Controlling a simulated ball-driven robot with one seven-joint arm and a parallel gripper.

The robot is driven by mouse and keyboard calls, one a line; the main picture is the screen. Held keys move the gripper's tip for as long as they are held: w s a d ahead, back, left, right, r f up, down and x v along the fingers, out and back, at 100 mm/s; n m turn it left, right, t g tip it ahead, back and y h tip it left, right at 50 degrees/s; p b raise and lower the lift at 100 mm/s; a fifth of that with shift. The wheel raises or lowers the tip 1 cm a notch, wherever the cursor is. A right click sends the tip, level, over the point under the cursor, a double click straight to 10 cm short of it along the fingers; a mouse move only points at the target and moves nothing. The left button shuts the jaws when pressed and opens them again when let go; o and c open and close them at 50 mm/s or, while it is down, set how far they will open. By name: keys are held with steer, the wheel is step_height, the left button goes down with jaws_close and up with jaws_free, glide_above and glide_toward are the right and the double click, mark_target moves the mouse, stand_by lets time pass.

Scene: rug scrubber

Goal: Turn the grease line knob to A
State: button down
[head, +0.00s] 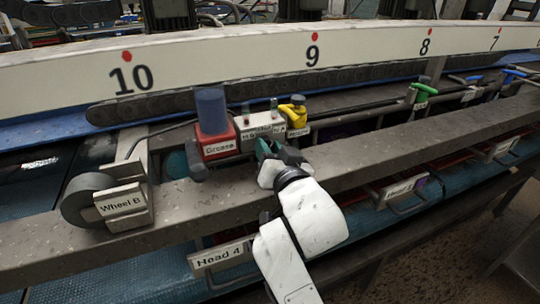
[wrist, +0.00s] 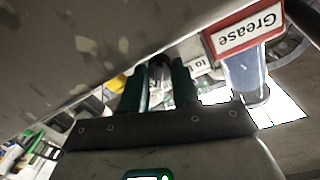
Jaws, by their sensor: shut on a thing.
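My white arm reaches the machine's front rail in the head view, and my gripper (head: 268,150) is at the lower front of a white labelled box (head: 262,124). In the wrist view the two dark green fingers of my gripper (wrist: 160,82) are close around a small dark knob (wrist: 160,62). The gripper is shut on it. The knob is hidden behind the gripper in the head view. I cannot read its setting. The red box labelled Grease (head: 219,142), with a blue cylinder on top, stands just left of the gripper; its label also shows in the wrist view (wrist: 247,32).
A yellow fitting (head: 294,112) stands close right of the white box. A Wheel B handwheel (head: 90,200) sits at the left on the grey rail (head: 400,150). The Head 4 label (head: 220,257) hangs below. A green-handled lever (head: 422,92) is farther right.

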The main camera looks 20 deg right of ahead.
steer(key=m+b, duration=0.1)
steer(key=m, duration=0.3)
steer(key=shift+m+b, duration=0.3)
steer(key=shift+m, duration=0.1)
stand_by(0.5)
steer(key=c, duration=0.8)
jaws_free()
steer(key=shift+c, duration=0.2)
steer(key=shift+s, duration=0.1)
steer(key=s+b, duration=0.1)
steer(key=s, duration=0.9)
steer(key=shift+s+a+r+b, duration=0.15)
steer(key=shift+s+r+b, duration=0.15)
steer(key=shift+r+b, duration=0.05)
